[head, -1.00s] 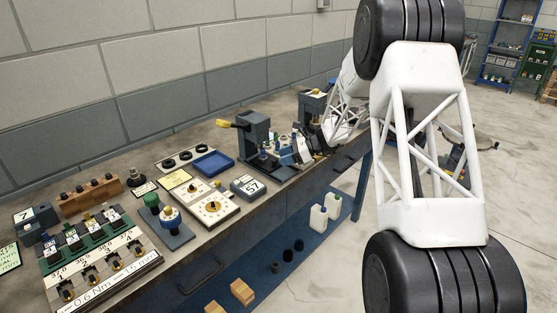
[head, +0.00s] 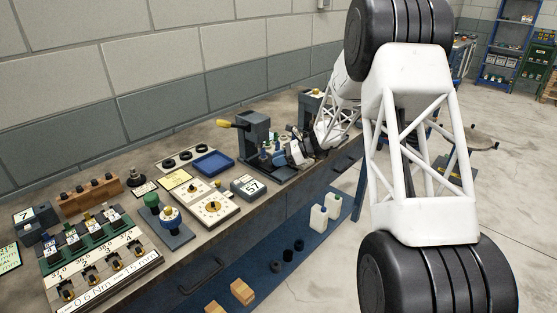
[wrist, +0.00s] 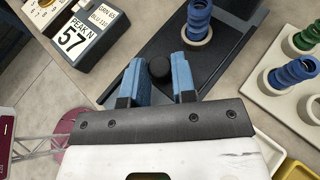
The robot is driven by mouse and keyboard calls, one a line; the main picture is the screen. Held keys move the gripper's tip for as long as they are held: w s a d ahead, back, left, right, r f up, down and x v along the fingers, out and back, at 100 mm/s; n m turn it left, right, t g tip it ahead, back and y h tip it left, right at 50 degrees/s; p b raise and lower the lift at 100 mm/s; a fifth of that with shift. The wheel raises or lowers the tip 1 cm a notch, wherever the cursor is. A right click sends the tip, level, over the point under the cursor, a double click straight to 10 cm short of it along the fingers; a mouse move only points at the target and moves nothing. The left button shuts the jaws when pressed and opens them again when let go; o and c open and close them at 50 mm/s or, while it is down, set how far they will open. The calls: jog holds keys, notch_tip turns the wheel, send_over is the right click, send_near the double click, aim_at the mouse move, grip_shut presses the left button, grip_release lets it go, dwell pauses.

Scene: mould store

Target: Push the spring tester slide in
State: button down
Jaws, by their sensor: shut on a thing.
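The spring tester (head: 257,135) is a dark grey press with a yellow-ended lever, standing on the bench. Its dark slide plate (wrist: 190,72) fills the middle of the wrist view and carries a blue spring (wrist: 200,18) in a pale cup. My gripper (wrist: 157,62) has its blue fingers on either side of a black round knob (wrist: 158,71) at the slide's near end, and is shut on it. In the head view my gripper (head: 280,160) is at the tester's right front; the knob is hidden there.
A grey readout (head: 248,186) showing 57 stands beside the tester. In the wrist view, a pale block with blue and green springs (wrist: 291,75) is close on the right. A second press (head: 311,103) stands farther along the bench.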

jog(key=shift+w+a, duration=0.85)
jog(key=shift+w, duration=0.05)
jog(key=c, duration=0.9)
grip_release()
jog(key=shift+c, duration=0.2)
jog(key=shift+d, duration=0.1)
jog(key=shift+v, duration=3.8)
jog(key=shift+r, duration=0.1)
